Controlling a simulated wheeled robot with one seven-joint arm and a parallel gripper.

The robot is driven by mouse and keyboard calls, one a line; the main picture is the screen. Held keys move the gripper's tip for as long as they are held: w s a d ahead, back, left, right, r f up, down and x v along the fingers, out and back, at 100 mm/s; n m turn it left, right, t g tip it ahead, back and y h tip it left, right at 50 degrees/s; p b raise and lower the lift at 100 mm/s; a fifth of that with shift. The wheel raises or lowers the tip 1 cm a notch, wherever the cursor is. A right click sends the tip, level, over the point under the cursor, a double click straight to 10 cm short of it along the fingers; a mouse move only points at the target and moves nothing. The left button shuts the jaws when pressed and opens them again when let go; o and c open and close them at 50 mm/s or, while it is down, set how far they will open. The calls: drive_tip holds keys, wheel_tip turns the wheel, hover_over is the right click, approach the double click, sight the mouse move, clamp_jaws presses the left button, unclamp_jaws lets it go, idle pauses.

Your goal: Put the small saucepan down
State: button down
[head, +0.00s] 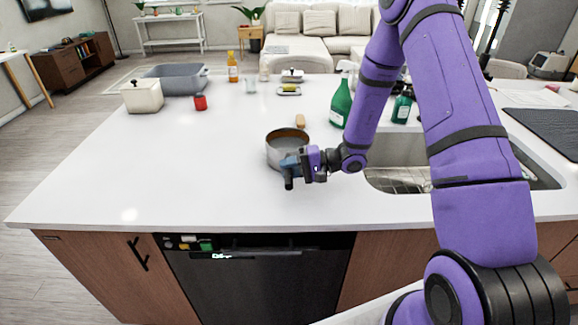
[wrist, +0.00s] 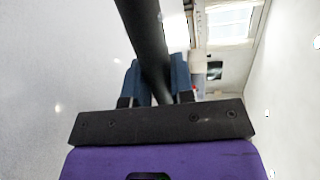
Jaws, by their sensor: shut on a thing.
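The small saucepan (head: 274,150) is round and metallic with a brownish rim. It is upright at or just above the white island counter, left of the sink; I cannot tell whether its base touches. My gripper (head: 291,168) is at the pan's near side, shut on its dark handle. In the wrist view the black handle (wrist: 148,40) runs between my gripper's blue fingers (wrist: 152,85). The pan's body is not clear in that view. My gripper hides part of the pan's near wall in the head view.
The counter (head: 150,185) is bare to the left and front. The sink (head: 400,180) lies right. A wooden-looking item (head: 300,121) is just behind the pan, and a green spray bottle (head: 341,100) stands behind right. A grey tub (head: 178,78) and white box (head: 142,96) stand back left.

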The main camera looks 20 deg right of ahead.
drive_tip(key=c, duration=1)
unclamp_jaws()
drive_tip(key=shift+f, duration=0.1)
